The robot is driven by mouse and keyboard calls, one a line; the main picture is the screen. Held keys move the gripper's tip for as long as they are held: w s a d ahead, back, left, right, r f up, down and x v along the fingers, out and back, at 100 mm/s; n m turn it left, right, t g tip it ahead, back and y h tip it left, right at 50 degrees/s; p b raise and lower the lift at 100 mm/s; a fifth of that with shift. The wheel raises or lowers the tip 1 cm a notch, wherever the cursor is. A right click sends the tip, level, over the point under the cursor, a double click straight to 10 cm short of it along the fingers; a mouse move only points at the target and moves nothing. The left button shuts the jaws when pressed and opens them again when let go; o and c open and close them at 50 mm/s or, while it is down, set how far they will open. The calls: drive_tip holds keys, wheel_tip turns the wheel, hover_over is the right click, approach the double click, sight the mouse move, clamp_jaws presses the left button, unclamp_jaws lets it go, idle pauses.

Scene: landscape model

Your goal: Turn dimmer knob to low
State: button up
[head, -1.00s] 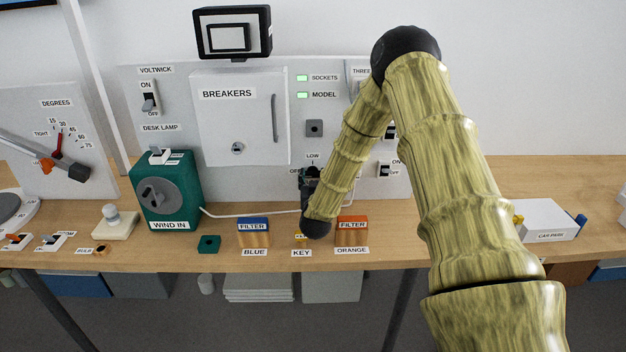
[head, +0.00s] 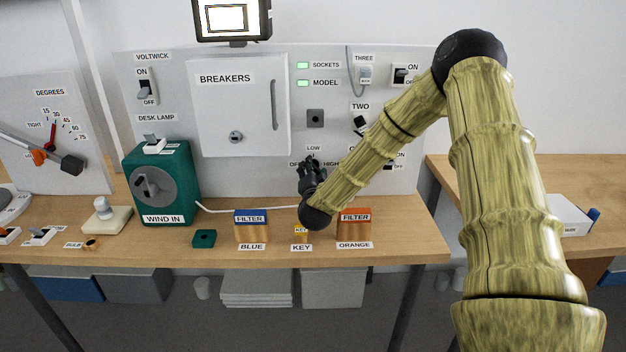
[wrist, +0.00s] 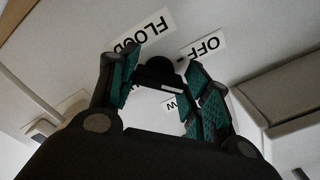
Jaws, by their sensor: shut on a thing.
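The dimmer knob (wrist: 157,70) is a small dark round knob on the light wall panel, seen between my fingers in the wrist view. My gripper (wrist: 160,85) is shut on it, with teal finger pads on both sides. In the head view my gripper (head: 312,168) covers the knob. The LOW label (head: 313,148) is above it, OFF (head: 294,164) to the left and HIGH (head: 331,163) to the right. A FLOOD label (wrist: 143,33) also shows in the wrist view.
The BREAKERS box (head: 238,108) is left of the knob. Filter blocks (head: 251,226) and a key (head: 301,231) lie on the bench below. A green WIND IN winch (head: 160,184) stands at left. A black-framed lit panel (head: 232,18) is above.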

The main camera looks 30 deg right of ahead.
drive_tip(key=shift+m+b, duration=3.65)
drive_tip(key=shift+m, duration=0.55)
drive_tip(key=shift+r, duration=0.1)
drive_tip(key=o, duration=1)
drive_tip(key=shift+d, duration=0.1)
drive_tip(key=shift+s, duration=0.1)
drive_tip(key=v, duration=1.2)
